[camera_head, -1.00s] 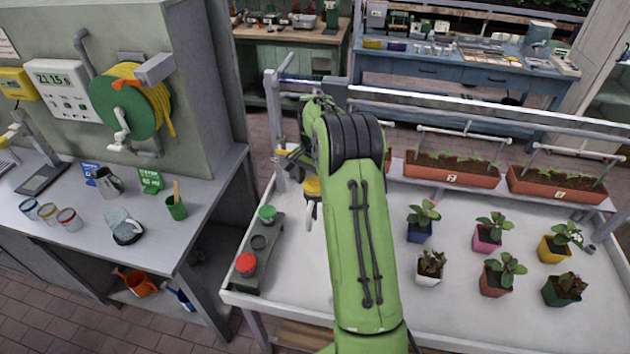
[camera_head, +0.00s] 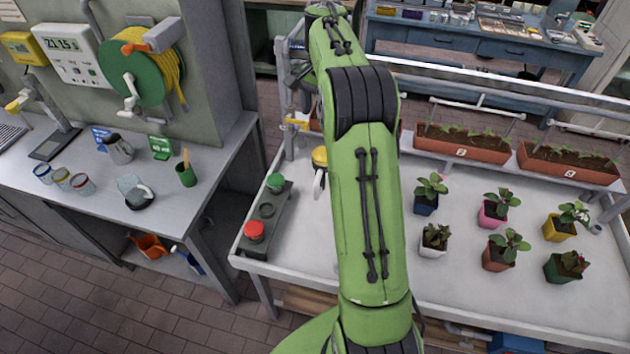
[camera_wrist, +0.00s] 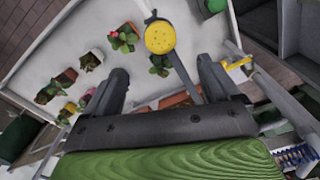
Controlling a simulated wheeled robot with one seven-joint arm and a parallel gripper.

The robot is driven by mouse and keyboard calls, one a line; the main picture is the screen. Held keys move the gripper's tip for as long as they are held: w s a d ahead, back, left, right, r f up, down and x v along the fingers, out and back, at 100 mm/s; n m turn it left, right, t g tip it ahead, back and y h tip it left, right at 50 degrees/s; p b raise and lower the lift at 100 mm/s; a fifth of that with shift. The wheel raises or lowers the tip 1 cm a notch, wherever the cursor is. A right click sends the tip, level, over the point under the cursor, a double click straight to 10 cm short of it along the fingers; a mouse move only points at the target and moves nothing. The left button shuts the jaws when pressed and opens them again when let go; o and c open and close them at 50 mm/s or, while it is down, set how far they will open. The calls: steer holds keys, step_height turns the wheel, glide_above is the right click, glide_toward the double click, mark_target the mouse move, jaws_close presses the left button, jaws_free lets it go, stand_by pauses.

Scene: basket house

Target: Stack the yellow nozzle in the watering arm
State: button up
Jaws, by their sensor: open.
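The yellow nozzle (camera_wrist: 160,37) is a round, perforated yellow disc in the wrist view, just beyond my fingertips. A grey pipe (camera_wrist: 184,80) runs from beside it down between my fingers. It may be the watering arm, and I cannot tell how the two join. In the head view the yellow nozzle (camera_head: 320,156) shows partly behind my arm, with a pale curved pipe (camera_head: 319,184) below it. In the head view my arm hides the gripper.
A grey rack (camera_head: 250,222) with a green cap (camera_head: 275,182) and a red cap (camera_head: 254,231) stands on the white bench (camera_head: 450,285). Several potted plants (camera_head: 502,250) fill the bench's right side. A rail (camera_head: 470,80) runs behind. Planters (camera_head: 462,145) line the back.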

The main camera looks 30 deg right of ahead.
steer(key=s+a+r+n+t, duration=0.1)
steer(key=s+a+r+n, duration=0.2)
steer(key=s+a+r, duration=0.3)
steer(key=s+a+r+n+t, duration=0.25)
steer(key=s+a+n, duration=0.2)
steer(key=a, duration=0.35)
steer(key=s+a+f+n+t, duration=0.1)
steer(key=s+a+f+n, duration=0.2)
steer(key=s, duration=0.6)
steer(key=s+a+f+n+t, duration=0.1)
steer(key=s+a+f+n, duration=0.2)
steer(key=s, duration=0.5)
step_height(320, 180, down, 6)
steer(key=a+b, duration=0.1)
steer(key=b, duration=0.6)
steer(key=shift+a+f, duration=0.15)
steer(key=shift+a, duration=0.05)
